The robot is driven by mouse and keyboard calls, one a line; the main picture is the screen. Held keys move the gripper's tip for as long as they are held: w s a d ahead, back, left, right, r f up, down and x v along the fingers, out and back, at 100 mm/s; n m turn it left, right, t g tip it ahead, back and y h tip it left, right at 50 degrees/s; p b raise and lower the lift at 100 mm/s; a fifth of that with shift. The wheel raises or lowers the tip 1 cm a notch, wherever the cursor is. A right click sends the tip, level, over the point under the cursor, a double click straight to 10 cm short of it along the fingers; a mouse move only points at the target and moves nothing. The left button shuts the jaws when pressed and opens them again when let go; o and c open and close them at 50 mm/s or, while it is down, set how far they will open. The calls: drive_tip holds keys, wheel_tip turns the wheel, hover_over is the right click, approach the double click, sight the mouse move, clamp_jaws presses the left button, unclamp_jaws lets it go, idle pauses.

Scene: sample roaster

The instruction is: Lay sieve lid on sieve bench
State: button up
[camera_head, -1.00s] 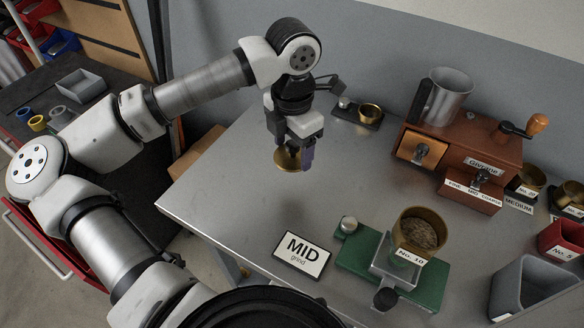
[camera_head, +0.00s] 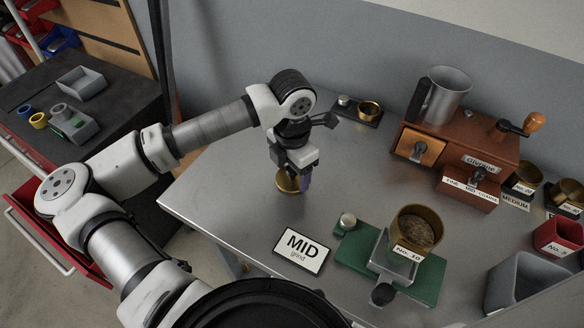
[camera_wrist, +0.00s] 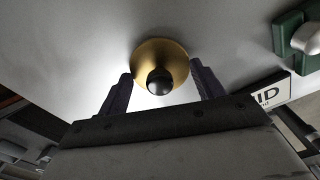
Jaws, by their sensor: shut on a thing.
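The sieve lid, a round brass disc with a black knob (camera_wrist: 160,82), shows below my gripper. In the head view the brass lid (camera_head: 286,184) is low over the left part of the grey steel bench (camera_head: 225,190). I cannot tell whether it touches the bench. My gripper (camera_head: 298,179) points down and is shut on the lid. In the wrist view my gripper (camera_wrist: 164,88) has one finger on each side of the knob, and the brass disc lies beyond the fingertips. The fingers hide part of the lid in the head view.
A MID grind card (camera_head: 302,250) and a green stand (camera_head: 352,254) with brass sieve No. 10 (camera_head: 417,228) stand at the front. A wooden grinder (camera_head: 462,150) is at right. A black scale (camera_head: 357,112) with a brass cup is behind. Bare steel surrounds the lid.

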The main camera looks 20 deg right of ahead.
drive_tip(key=o, duration=1)
wheel_tip(320, 180, up, 12)
drive_tip(key=shift+r+b, duration=0.1)
drive_tip(key=shift+b, duration=0.55)
